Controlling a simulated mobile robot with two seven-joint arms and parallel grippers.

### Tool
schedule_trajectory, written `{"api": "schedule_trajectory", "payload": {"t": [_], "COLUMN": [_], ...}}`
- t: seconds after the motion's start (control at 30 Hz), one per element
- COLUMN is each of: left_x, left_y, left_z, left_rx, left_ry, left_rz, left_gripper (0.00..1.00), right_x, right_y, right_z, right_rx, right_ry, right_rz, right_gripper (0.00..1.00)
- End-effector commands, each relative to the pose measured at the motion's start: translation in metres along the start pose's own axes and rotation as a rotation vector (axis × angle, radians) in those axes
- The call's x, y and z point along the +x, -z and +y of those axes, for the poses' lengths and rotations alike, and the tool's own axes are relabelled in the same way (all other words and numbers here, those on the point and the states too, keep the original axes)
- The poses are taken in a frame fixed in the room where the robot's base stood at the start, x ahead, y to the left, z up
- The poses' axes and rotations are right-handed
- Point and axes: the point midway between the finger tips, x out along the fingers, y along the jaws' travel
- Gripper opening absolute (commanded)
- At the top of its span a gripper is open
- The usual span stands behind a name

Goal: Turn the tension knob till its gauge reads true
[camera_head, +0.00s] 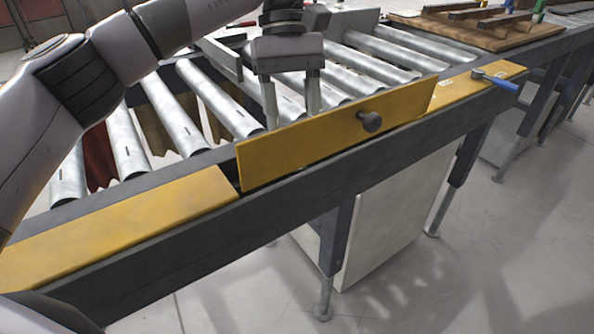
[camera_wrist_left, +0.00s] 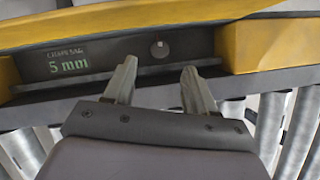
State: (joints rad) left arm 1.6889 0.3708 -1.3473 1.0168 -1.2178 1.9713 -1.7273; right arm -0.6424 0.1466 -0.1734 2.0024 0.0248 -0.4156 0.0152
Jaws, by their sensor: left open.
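The tension knob, a small pale round knob (camera_wrist_left: 160,48) with a dark mark at its edge, sits in a dark recess in the left wrist view. The gauge (camera_wrist_left: 68,60) left of it reads "CHAIN SAG 5 mm". My left gripper (camera_wrist_left: 159,68) is open, its fingertips in front of the recess, one either side of the knob; I see no contact. In the head view my left gripper (camera_head: 292,118) points down behind a raised yellow panel (camera_head: 300,142), which hides the recess there. My right gripper is not in view.
Steel rollers (camera_head: 215,98) lie behind my gripper. A blue-handled tool (camera_head: 494,80) rests on the yellow rail at right, near a wooden board (camera_head: 478,37). Floor in front is clear.

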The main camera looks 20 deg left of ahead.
Motion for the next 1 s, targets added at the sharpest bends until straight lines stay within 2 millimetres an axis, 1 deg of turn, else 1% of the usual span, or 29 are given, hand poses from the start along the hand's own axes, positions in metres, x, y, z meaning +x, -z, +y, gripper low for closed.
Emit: {"api": "schedule_trajectory", "payload": {"t": [0.17, 0.5, 0.6, 0.73, 0.97, 1.0], "left_x": [0.011, 0.058, 0.067, 0.073, 0.073, 0.073], "left_y": [0.002, 0.001, 0.001, 0.001, 0.001, 0.001], "left_z": [0.0, 0.0, 0.0, 0.0, 0.0, 0.0], "left_rx": [-0.001, -0.001, -0.002, -0.002, -0.002, -0.002], "left_ry": [0.001, 0.001, 0.0, -0.001, -0.001, -0.001], "left_rz": [0.0, -0.002, -0.001, -0.001, -0.001, -0.001], "left_gripper": [0.56, 0.56, 0.56, 0.56, 0.56, 0.43], "right_x": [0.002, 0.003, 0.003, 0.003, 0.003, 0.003], "right_y": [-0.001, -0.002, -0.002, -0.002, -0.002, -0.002], "right_z": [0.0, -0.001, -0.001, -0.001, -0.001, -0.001], "right_rx": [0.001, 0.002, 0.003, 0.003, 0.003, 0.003], "right_ry": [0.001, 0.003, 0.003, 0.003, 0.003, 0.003], "right_rz": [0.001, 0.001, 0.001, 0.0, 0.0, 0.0], "right_gripper": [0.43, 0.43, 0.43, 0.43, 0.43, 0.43]}}
